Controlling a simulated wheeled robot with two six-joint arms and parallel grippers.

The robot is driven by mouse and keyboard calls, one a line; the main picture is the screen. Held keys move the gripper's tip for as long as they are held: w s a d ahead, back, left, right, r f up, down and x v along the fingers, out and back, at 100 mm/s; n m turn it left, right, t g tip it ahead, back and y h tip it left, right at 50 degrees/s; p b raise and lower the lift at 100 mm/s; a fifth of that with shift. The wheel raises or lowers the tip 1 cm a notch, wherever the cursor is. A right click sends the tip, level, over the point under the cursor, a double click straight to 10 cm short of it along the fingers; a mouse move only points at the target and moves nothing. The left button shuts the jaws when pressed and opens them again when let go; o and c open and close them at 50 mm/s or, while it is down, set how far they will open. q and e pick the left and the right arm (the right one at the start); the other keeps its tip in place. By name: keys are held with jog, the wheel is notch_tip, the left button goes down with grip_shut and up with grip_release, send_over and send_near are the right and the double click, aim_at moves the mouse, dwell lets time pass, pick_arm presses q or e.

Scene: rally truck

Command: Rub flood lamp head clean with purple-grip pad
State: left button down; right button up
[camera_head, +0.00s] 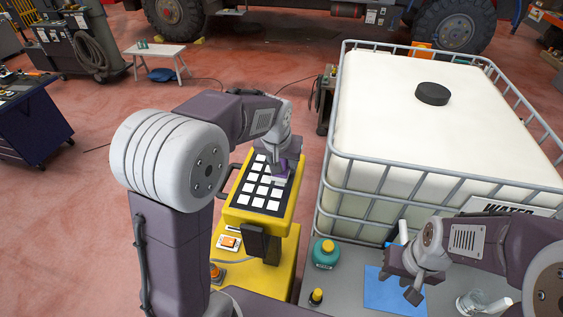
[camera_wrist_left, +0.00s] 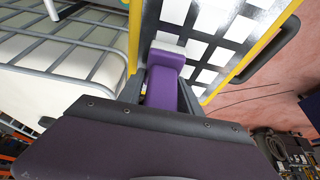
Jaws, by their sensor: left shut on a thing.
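The flood lamp head (camera_head: 233,212) is a yellow-framed panel with a black face and white squares; it also shows in the left wrist view (camera_wrist_left: 232,35). My left gripper (camera_head: 284,164) is shut on the purple grip of the pad (camera_wrist_left: 163,86). The pad's pale block (camera_wrist_left: 168,46) is at the lamp face, near its upper right in the head view; I cannot tell whether it presses on it. The gripper partly hides the face there. My right gripper (camera_head: 402,279) looks open and empty, above the grey bench surface.
A large white water tank (camera_head: 440,130) in a metal cage stands right of the lamp. On the grey surface (camera_head: 345,285) are a teal bottle (camera_head: 325,258), a small dark bottle (camera_head: 316,298), a blue cloth (camera_head: 385,293) and a clear object (camera_head: 482,303). Red floor is open at left.

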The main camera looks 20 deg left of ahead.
pick_arm(q)
jog(key=shift+w, duration=0.6)
jog(key=shift+s, duration=0.1)
jog(key=shift+s+f, duration=0.1)
jog(key=shift+s, duration=0.85)
jog(key=shift+w, duration=0.95)
